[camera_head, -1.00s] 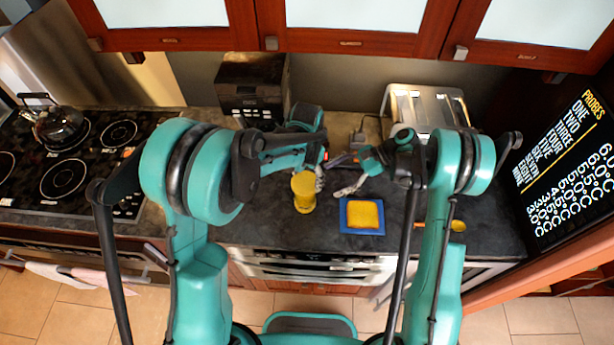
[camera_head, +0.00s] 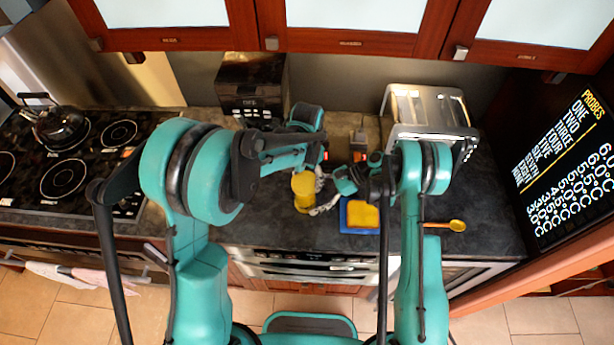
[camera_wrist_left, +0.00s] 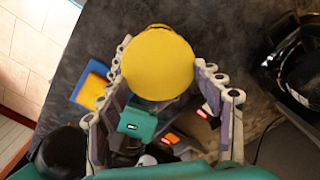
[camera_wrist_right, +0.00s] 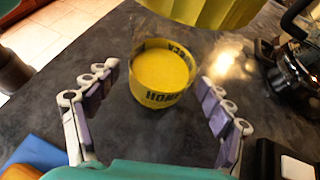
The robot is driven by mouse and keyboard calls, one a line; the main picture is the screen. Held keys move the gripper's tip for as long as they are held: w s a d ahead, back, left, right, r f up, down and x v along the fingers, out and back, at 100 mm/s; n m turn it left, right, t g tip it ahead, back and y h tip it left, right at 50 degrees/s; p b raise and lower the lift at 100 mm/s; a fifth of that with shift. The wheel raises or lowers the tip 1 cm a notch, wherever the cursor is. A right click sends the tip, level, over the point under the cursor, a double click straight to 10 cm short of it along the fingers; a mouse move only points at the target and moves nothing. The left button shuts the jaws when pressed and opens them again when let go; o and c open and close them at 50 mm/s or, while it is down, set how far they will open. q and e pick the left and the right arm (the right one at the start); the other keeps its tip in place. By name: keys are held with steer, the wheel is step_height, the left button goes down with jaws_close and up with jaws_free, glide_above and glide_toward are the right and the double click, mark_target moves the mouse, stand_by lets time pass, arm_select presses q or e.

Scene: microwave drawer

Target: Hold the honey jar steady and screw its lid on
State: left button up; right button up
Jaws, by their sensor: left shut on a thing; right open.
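The honey jar (camera_wrist_right: 160,95) stands upright on the counter, uncovered, with yellow honey and a HONEY label in the right wrist view. The yellow lid (camera_wrist_left: 157,62) is between the fingers of my left gripper (camera_wrist_left: 165,60), which is shut on it. The lid's ridged edge (camera_wrist_right: 200,12) shows above the jar in the right wrist view, apart from it. In the head view the yellow lid and jar (camera_head: 303,203) overlap. My right gripper (camera_wrist_right: 158,78) is open, its fingers to either side of the jar but not touching it.
A blue tray (camera_head: 350,231) with a yellow slab (camera_head: 362,215) lies right of the jar, partly under my right arm. A toaster (camera_head: 428,110) stands behind. The stove and kettle (camera_head: 60,128) are at left.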

steer(key=shift+s+a+f, duration=0.2)
steer(key=shift+a+f, duration=0.1)
steer(key=shift+a, duration=0.25)
steer(key=shift+c, duration=0.4)
steer(key=c, duration=0.8)
